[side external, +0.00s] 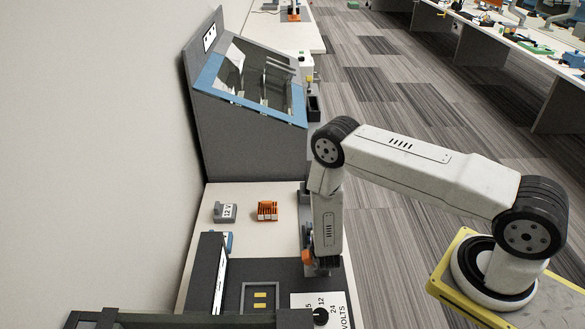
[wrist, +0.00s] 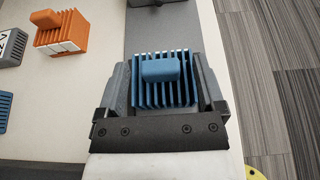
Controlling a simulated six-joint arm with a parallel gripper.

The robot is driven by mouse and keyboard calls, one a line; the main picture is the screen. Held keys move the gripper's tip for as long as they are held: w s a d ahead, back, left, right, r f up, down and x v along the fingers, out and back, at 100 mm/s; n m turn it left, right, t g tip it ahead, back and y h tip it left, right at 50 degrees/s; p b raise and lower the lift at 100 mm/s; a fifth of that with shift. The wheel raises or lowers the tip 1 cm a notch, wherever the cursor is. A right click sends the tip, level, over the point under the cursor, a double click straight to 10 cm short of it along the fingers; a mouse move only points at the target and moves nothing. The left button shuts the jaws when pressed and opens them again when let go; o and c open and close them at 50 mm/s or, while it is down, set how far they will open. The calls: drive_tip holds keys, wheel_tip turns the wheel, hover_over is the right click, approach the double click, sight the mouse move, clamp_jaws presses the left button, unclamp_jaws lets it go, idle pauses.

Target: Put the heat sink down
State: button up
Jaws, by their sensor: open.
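A blue finned heat sink (wrist: 163,90) with a raised block on top sits between the two fingers of my gripper (wrist: 162,84) in the wrist view. The fingers are open, one on each side of it, and it rests over a dark grey strip (wrist: 160,35). In the side view my gripper (side external: 318,268) is low at the bench's right edge, and I cannot make out the blue heat sink there. A similar orange finned heat sink (side external: 267,210) stands apart on the pale bench; it also shows at the upper left of the wrist view (wrist: 62,32).
A grey block marked 12 V (side external: 225,212) and a small blue part (side external: 229,241) lie on the bench (side external: 250,190). A dark panel with a volts dial (side external: 321,316) is in front. A grey and blue cabinet (side external: 250,130) stands behind. The bench's right edge drops to the floor.

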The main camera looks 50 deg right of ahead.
drive_tip(key=shift+v, duration=0.95)
wheel_tip(320, 180, up, 4)
drive_tip(key=shift+w+r, duration=0.1)
drive_tip(key=shift+r, duration=1.3)
drive_tip(key=shift+d+r, duration=0.1)
